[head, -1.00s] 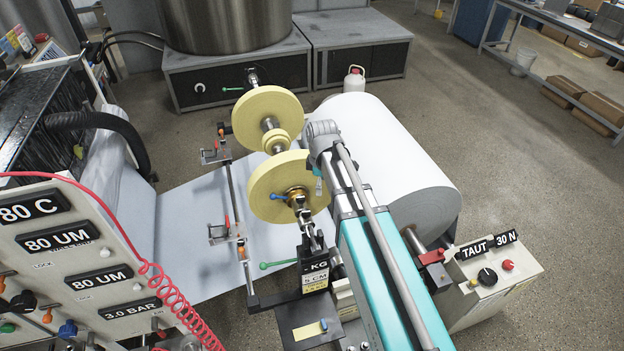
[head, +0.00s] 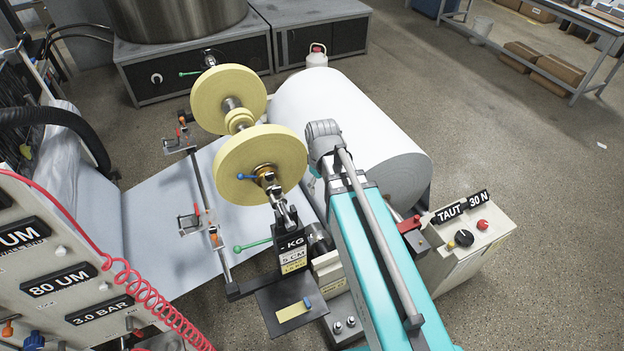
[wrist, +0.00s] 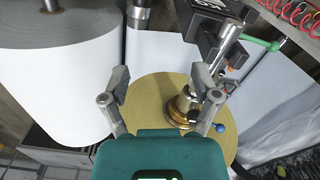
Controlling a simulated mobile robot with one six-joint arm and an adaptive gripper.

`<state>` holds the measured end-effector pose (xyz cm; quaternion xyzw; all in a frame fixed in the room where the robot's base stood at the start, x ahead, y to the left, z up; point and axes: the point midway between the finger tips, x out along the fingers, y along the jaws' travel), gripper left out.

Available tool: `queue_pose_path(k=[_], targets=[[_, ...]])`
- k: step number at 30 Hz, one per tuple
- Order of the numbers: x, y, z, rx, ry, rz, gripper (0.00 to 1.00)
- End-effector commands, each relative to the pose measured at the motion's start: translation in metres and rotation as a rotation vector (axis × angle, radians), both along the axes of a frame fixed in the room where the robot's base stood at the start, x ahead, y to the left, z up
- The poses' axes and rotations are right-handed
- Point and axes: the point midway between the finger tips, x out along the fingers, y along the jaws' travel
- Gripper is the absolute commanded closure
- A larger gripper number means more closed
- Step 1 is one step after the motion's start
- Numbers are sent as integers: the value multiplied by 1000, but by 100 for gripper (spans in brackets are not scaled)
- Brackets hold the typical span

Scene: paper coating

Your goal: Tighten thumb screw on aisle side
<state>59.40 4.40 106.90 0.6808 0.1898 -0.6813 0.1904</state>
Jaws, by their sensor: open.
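A blue-tipped thumb screw (head: 246,177) sticks out of the brass hub on the near yellow roll (head: 280,150). In the wrist view, its blue ball (wrist: 220,127) shows just right of the brass hub (wrist: 181,108), on the yellow roll's face (wrist: 150,103). My gripper (wrist: 160,78) is open and empty. Its right finger overlaps the hub and shaft in the picture; I cannot tell whether it touches. In the head view, the gripper is mostly hidden behind my arm, right of the near roll.
A second yellow roll (head: 228,98) sits farther along the shaft. A large white paper roll (head: 350,130) lies close to my arm. A green-knobbed lever (head: 252,244) stands by the shaft's near support. A TAUT control box (head: 470,240) is at right, with open floor beyond.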

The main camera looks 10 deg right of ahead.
Motion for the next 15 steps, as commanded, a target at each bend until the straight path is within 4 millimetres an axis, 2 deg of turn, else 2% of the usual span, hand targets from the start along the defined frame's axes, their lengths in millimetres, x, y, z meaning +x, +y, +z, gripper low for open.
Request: queue_pose_path(k=[15], targets=[[-44,-34,-29,0,0,-402,21]])
